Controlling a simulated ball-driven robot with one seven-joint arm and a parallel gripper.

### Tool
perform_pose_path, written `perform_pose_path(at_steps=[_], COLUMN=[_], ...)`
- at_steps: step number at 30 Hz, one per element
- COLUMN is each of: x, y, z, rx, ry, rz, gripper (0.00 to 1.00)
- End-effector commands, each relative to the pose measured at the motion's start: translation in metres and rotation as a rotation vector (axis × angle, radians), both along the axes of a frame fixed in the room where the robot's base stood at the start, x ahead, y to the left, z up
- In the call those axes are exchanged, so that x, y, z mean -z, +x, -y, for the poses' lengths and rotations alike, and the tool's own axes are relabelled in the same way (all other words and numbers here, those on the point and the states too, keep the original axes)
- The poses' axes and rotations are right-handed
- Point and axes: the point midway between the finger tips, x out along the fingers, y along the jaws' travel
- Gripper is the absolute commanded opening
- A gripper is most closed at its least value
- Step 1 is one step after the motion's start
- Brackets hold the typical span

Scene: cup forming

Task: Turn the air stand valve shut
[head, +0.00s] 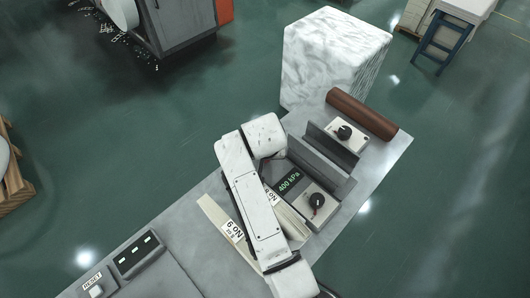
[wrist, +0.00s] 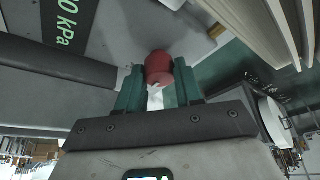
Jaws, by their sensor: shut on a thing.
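In the wrist view the air stand valve's red handle (wrist: 158,68) sits between the green fingers of my gripper (wrist: 160,88). The fingers are shut on it. A grey pipe or bar (wrist: 60,62) runs in from the left, beside the dark display (wrist: 68,20) that reads kPa. In the head view that display (head: 289,183) reads 400 kPa, right of my white arm. How far the handle is turned cannot be told.
Two boxes with black knobs (head: 317,201) (head: 345,132) stand on the grey bench (head: 190,222). A brown roll (head: 362,112) lies at its far end, near a white marbled block (head: 335,55). Pale strips with number labels (head: 222,220) lie beside my arm. A RESET button (head: 96,291) is at lower left.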

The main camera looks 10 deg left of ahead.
Motion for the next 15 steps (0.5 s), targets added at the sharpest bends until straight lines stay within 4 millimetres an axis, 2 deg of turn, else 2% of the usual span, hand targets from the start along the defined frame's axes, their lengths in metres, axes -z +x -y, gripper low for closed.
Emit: perform_pose_path(at_steps=[8, 15], x=[-0.0032, -0.0044], y=[0.0008, 0.0016], z=[0.002, 0.0037], rx=[-0.092, -0.279], ry=[-0.001, 0.0], rz=[0.0, 0.001], gripper=[0.05, 0.05])
